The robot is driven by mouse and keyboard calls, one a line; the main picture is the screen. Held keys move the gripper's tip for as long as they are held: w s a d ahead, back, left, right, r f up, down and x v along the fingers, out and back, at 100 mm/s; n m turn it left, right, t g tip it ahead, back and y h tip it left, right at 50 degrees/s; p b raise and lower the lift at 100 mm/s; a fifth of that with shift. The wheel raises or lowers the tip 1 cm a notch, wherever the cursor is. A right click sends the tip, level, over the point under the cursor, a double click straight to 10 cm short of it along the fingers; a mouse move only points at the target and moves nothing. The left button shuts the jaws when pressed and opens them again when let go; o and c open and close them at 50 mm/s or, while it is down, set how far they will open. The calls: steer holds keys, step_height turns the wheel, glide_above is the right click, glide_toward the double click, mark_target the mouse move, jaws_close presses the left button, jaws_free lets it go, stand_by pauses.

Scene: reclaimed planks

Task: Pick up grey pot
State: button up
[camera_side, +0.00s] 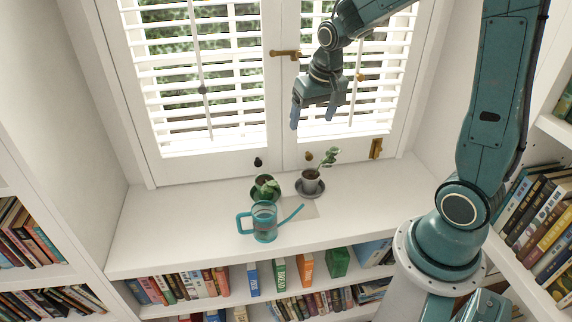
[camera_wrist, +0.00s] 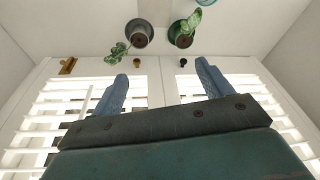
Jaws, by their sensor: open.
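The grey pot (camera_side: 311,184) stands upright on a dark saucer (camera_side: 302,194) on the white window shelf, with a leafy plant (camera_side: 325,157) leaning right. In the wrist view the grey pot (camera_wrist: 139,38) shows from above at top centre-left, its plant (camera_wrist: 117,51) beside it. My gripper (camera_side: 312,112) hangs in front of the shutters, above the grey pot and apart from it. Its two blue fingers are spread with nothing between them; they also show in the wrist view (camera_wrist: 161,75).
A second potted plant (camera_side: 265,186) stands just left of the grey pot. A teal watering can (camera_side: 264,222) stands in front, its spout pointing right toward the pot. White shutters (camera_side: 205,85) rise behind. The shelf (camera_side: 165,230) is clear at left and right.

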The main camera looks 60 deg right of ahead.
steer(key=w+d+f+m, duration=0.1)
steer(key=w+d+f, duration=0.1)
steer(key=d+f, duration=0.2)
steer(key=w+d+f+m+g, duration=0.1)
steer(key=d+f, duration=0.3)
steer(key=f, duration=0.6)
steer(key=shift+w+d+f+m+g, duration=0.2)
steer(key=shift+w+d+m+g, duration=0.15)
steer(key=shift+m, duration=0.25)
glide_above(311, 175)
steer(key=a, duration=0.1)
steer(key=shift+s+a+f, duration=0.1)
steer(key=shift+s+f, duration=0.05)
steer(key=shift+f, duration=2)
steer(key=shift+s+a+f, duration=0.1)
steer(key=shift+s+f, duration=0.05)
steer(key=shift+f, duration=1.95)
steer(key=shift+w+d+f, duration=0.1)
steer(key=shift+d+f, duration=0.05)
steer(key=shift+f, duration=1.15)
steer(key=shift+w+d+f, duration=0.1)
steer(key=shift+d+f, duration=0.05)
steer(key=shift+f, duration=1.1)
steer(key=c, duration=1.3)
steer(key=shift+r, duration=0.15)
